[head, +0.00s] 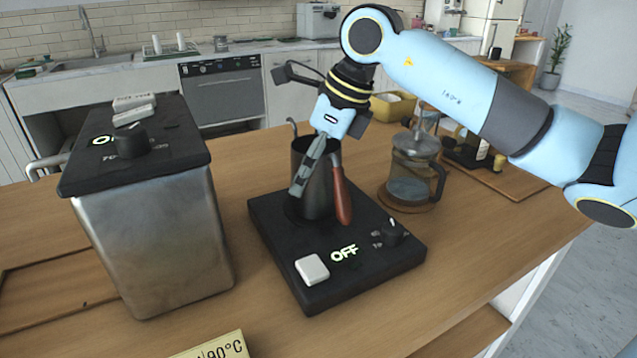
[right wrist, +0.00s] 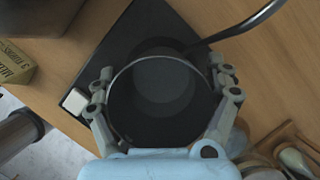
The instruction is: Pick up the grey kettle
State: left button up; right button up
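The grey kettle (head: 313,180) stands upright on a black hot plate (head: 275,215). It has a brown handle (head: 341,195) on its right and a thin curved spout (head: 292,126) at its back left. My right gripper (head: 310,165) comes down over the kettle, with one finger across its near side. In the right wrist view the open top of the kettle (right wrist: 160,95) lies between the two fingers, one on each side. The fingers are spread around it and very near its wall; contact is not clear. My left gripper is not in view.
A metal box with a black top (head: 150,240) stands at the left. A glass press (head: 412,170) stands on a round mat at the right, near my right arm. A white button (head: 312,269) and a dark knob are on the hot plate. A yellow label shows in front.

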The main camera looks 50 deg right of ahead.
jog(key=c, duration=0.9)
jog(key=shift+r, duration=0.1)
jog(key=shift+c, duration=0.2)
